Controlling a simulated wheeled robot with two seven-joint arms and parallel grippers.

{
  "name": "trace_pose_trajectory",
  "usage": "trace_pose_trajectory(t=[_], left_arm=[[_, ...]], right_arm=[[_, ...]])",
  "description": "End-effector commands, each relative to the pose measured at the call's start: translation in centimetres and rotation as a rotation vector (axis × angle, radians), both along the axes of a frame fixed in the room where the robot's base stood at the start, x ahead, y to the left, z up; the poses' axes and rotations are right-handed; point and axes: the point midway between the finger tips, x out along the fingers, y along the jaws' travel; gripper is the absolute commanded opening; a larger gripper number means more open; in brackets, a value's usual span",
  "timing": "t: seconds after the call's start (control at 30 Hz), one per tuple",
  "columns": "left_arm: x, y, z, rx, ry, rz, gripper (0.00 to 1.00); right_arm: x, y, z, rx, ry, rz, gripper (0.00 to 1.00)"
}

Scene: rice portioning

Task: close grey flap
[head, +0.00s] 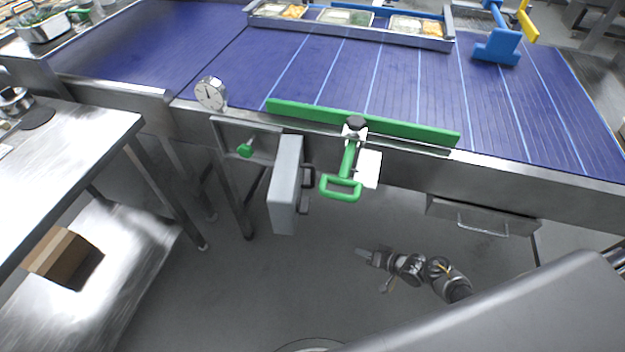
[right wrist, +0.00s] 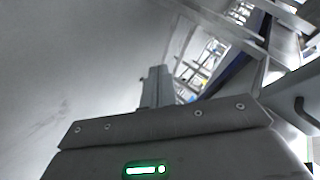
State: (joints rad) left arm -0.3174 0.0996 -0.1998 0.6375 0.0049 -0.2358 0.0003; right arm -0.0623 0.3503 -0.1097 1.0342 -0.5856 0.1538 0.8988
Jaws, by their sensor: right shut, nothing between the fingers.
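The grey flap (head: 286,185) stands out from the front of the conveyor table in the head view, to the right of a recessed grey panel with a green knob (head: 245,150). It looks swung open. My right gripper (head: 361,252) is low over the floor, to the right of and below the flap, apart from it. It is shut and empty, pointing left. In the right wrist view its fingers (right wrist: 155,86) show as one dark block. My left gripper is not in view.
A green handle (head: 341,187) hangs from the green bar (head: 365,123) on the blue belt, right of the flap. A drawer (head: 484,217) with a handle is at the right. A steel table (head: 70,150) stands at the left. The floor between is clear.

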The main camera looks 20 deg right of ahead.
Motion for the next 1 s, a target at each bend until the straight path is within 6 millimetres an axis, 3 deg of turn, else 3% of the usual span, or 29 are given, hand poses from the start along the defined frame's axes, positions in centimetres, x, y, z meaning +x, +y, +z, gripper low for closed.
trace_pose_trajectory(t=[0.03, 0.1, 0.2, 0.33, 0.4, 0.5, 0.77, 1.0], left_arm=[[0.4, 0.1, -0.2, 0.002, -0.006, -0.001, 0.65], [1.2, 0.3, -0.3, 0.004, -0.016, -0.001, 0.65], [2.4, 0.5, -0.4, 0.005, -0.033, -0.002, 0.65], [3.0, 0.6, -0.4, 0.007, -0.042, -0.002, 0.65], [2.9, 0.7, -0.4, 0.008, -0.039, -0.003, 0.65], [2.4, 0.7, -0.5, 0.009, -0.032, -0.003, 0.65], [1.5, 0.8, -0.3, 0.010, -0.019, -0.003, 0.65], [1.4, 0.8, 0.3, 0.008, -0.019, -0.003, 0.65]], right_arm=[[3.5, -0.2, 5.0, 0.130, -0.054, 0.017, 0.00], [6.5, 0.3, 12.0, 0.334, -0.076, 0.069, 0.00], [7.8, 1.0, 20.4, 0.562, -0.038, 0.176, 0.00], [7.3, 1.4, 27.2, 0.728, 0.058, 0.294, 0.00], [6.8, 1.5, 29.2, 0.773, 0.103, 0.333, 0.00], [6.4, 1.6, 30.5, 0.805, 0.141, 0.361, 0.00], [6.6, 2.4, 30.9, 0.812, 0.150, 0.365, 0.00], [8.2, 6.4, 31.0, 0.814, 0.149, 0.365, 0.00]])
